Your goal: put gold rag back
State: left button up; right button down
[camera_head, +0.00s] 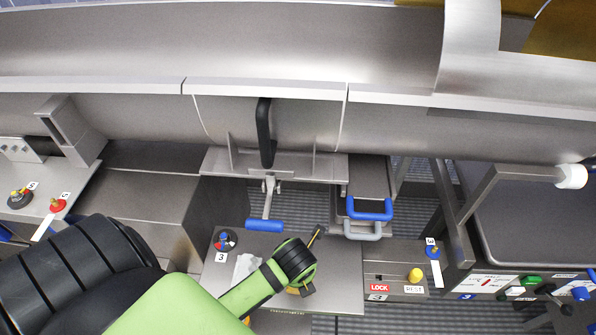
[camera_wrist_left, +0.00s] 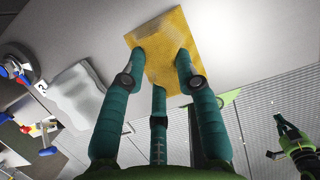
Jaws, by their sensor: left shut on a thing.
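The gold rag (camera_wrist_left: 165,28) is a yellow textured cloth in the left wrist view, lying at the grey metal surface. My left gripper (camera_wrist_left: 161,66) has its teal fingers pressed on the rag and is shut on it. In the head view my left gripper (camera_head: 296,265) is over the grey panel marked 3, and its own wrist mostly hides the fingers. Only a small yellow bit of the rag shows beneath it. My right gripper (camera_wrist_left: 292,142) seems to be the green and black shape at the right of the left wrist view; its jaws are unclear.
A white rag (camera_wrist_left: 75,94) lies beside the gold one; it also shows in the head view (camera_head: 243,268). A red, white and blue knob (camera_head: 225,241) stands near it. A blue-handled lever (camera_head: 264,225) and blue handle (camera_head: 369,209) are behind. A yellow button (camera_head: 415,275) is right.

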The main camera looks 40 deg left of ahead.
pick_arm(q)
jog(key=o, duration=1)
jog(key=v, duration=1.2)
jog(key=shift+r+b, duration=0.1)
jog(key=shift+b, duration=0.2)
